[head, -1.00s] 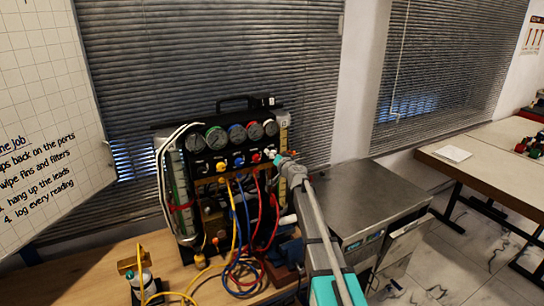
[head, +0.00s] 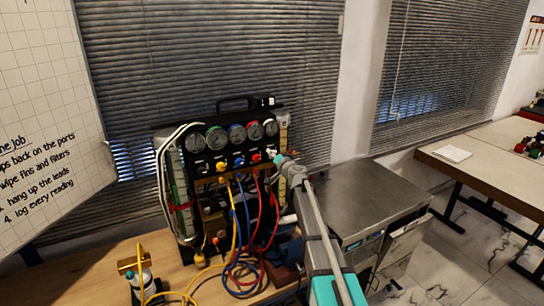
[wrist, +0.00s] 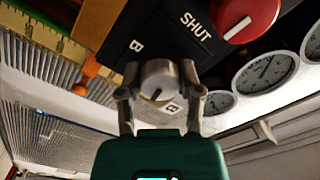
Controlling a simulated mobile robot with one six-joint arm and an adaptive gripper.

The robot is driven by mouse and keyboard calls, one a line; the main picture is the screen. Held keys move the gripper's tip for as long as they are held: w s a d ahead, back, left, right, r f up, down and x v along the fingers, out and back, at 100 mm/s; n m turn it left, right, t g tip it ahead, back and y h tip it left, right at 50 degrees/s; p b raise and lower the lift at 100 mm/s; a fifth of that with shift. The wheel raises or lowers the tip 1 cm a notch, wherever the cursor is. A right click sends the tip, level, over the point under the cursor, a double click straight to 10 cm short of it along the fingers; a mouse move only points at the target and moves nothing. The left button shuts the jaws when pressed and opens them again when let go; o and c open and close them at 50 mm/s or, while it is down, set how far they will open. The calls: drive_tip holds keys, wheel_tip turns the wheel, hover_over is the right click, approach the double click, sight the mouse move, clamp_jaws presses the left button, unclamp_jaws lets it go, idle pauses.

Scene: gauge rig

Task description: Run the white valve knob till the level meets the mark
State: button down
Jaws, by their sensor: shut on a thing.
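The white valve knob (wrist: 158,94) with a dark pointer line sits between the two fingers of my gripper (wrist: 159,76) in the wrist view. The fingers are shut on its sides. In the head view, my gripper (head: 277,158) is at the right end of the knob row on the black gauge rig (head: 245,108) and hides the knob. A sight tube with a yellowish scale (head: 284,136) stands at the rig's right side. Part of a yellow scale (wrist: 42,36) shows at upper left in the wrist view. The liquid level and the mark are too small to tell.
A red knob (wrist: 246,16) beside the word SHUT is close by. Several round gauges (wrist: 266,70) line the rig. Blue, yellow and red hoses (head: 240,240) hang in front of it. A steel cabinet (head: 370,195) stands to the right.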

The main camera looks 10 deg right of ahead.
drive_tip(key=shift+m, duration=1.7)
drive_tip(key=shift+c, duration=1.3)
unclamp_jaws()
drive_tip(key=v, duration=1.2)
